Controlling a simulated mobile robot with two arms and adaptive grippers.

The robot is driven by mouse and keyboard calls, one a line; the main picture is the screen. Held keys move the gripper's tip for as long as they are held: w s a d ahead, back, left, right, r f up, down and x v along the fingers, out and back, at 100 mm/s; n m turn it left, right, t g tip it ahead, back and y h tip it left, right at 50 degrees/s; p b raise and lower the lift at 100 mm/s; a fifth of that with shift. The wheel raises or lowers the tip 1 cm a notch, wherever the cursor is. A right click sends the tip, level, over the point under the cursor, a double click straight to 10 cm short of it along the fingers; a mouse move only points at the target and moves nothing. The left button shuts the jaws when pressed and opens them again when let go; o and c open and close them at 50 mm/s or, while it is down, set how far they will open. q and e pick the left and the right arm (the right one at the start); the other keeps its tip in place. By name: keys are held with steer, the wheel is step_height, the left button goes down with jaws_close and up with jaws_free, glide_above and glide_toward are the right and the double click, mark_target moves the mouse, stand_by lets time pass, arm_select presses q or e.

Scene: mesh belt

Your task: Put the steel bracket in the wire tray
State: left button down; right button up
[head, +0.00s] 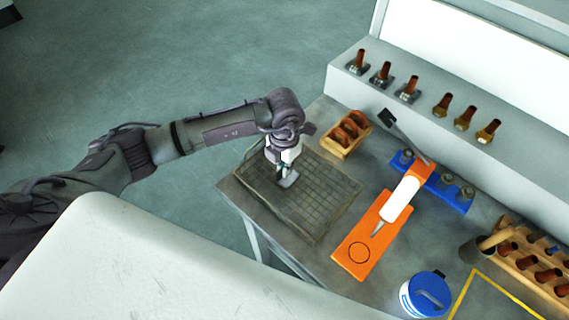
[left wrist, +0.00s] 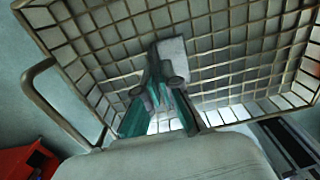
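The wire tray (head: 320,205) is a shallow mesh basket on the near left part of the bench. Its mesh fills most of the left wrist view (left wrist: 230,65). My left gripper (head: 284,172) points down inside the tray's outline, toward its far left part. It is shut on a small light grey plate, the steel bracket (head: 289,180), which also shows at the fingertips in the left wrist view (left wrist: 172,50). I cannot tell whether the bracket touches the mesh. My right gripper is not in view.
A wooden holder with brown rings (head: 346,134) stands just behind the tray. An orange plate (head: 357,252) with a white and orange tool lies to its right. A blue-lidded tub (head: 428,293) stands at the front. Several brown-topped pieces (head: 408,89) line the back ledge.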

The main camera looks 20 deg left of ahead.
arm_select(q)
steer(key=shift+f, duration=0.1)
steer(key=shift+f+b, duration=0.15)
steer(key=shift+b, duration=0.15)
steer(key=c, duration=1.3)
jaws_free()
